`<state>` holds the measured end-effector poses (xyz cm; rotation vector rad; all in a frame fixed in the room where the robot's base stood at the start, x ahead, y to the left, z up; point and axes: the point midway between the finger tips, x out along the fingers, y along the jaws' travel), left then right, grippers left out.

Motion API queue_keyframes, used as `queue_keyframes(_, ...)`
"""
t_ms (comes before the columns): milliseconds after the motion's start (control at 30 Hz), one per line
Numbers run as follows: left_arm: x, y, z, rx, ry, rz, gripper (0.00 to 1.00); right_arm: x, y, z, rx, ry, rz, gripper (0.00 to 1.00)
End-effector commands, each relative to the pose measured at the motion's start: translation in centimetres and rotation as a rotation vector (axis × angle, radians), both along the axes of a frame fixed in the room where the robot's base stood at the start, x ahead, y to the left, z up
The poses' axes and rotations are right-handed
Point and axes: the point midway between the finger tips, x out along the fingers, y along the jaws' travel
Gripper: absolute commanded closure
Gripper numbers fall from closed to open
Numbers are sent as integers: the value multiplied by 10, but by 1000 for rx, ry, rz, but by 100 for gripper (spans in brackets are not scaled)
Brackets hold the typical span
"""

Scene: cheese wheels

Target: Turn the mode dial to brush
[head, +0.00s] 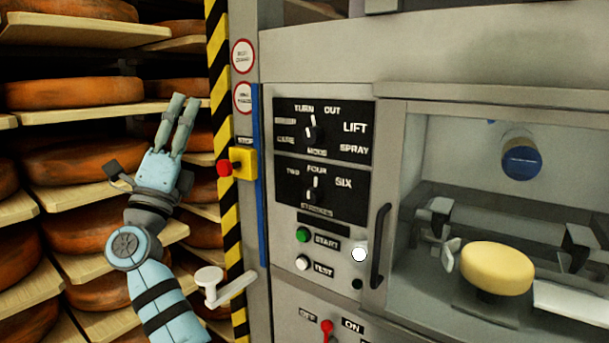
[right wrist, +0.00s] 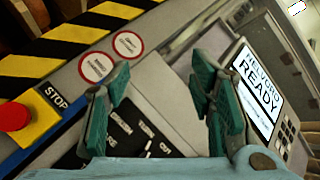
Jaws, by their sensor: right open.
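The mode dial (head: 314,134) is a dark knob with a white pointer on the upper black panel (head: 362,107) of the grey machine. Its pointer stands roughly upward, near the TURN label. Labels for OUT, LIFT and SPRAY are readable around it; the labels on its left are too small to read surely. My right gripper (head: 184,102) is open and empty, left of the machine and apart from the dial. In the right wrist view its fingers (right wrist: 160,80) stand apart, with the labelled black panel (right wrist: 140,140) beyond and partly hidden. My left gripper is not in view.
A red stop button (head: 224,168) on a yellow box juts out between my right gripper and the panel. Below are the strokes dial (head: 312,193), a green start button (head: 303,235) and a white crank handle (head: 210,280). Shelves of cheese wheels (head: 75,92) stand at left.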

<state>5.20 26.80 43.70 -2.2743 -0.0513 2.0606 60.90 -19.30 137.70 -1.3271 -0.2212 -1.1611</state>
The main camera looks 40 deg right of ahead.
Motion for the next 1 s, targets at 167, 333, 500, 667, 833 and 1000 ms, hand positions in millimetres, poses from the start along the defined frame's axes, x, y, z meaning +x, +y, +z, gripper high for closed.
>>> queue_keyframes(167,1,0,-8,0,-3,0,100,-93,-72,-5,885,-470,78,50)
queue_keyframes(333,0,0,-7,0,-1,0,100,-96,-85,-43,1103,-522,41,50)
queue_keyframes(500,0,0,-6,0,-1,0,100,-87,-120,-44,1102,-523,34,50)
queue_keyframes(667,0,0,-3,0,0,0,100,-73,-167,-43,1099,-520,33,50)
queue_keyframes(833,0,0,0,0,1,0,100,-61,-203,-43,1098,-518,35,50)
queue_keyframes(1000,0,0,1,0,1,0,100,-57,-217,-44,1099,-518,36,50)
